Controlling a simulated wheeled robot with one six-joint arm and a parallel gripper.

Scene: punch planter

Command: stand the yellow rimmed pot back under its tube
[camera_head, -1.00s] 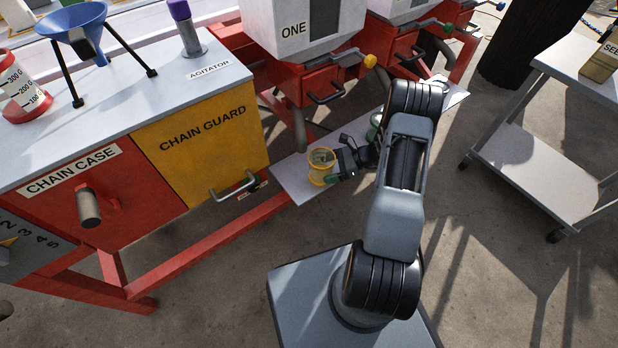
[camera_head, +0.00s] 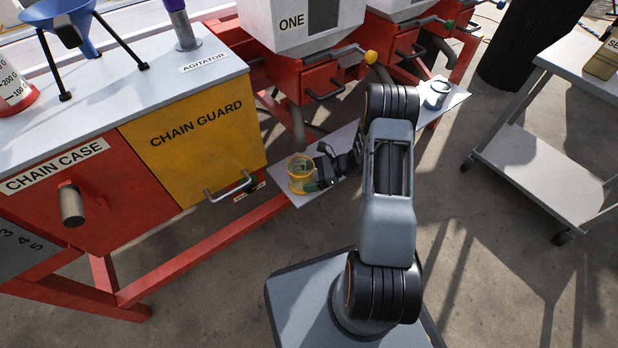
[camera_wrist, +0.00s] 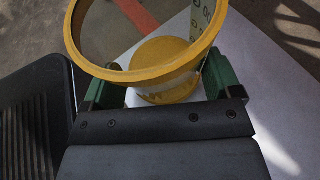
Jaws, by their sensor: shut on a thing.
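The yellow rimmed pot (camera_head: 293,176) is a clear cup with a yellow rim and yellow base, near the left end of the white board. In the wrist view its wide rim (camera_wrist: 140,78) fills the top, with its base below. My gripper (camera_head: 311,185) is shut on the pot from the right; its green fingers (camera_wrist: 158,88) lie on either side of it. A grey tube (camera_head: 298,128) hangs under hopper ONE, just above and behind the pot in the head view. I cannot tell whether the pot's base touches the board.
The white board (camera_head: 268,172) runs right along the red frame, with a grey rimmed pot (camera_head: 436,93) at its far end. The yellow chain guard (camera_head: 195,145) with its handle stands at left. A grey cart (camera_head: 535,165) stands at right, with open floor before it.

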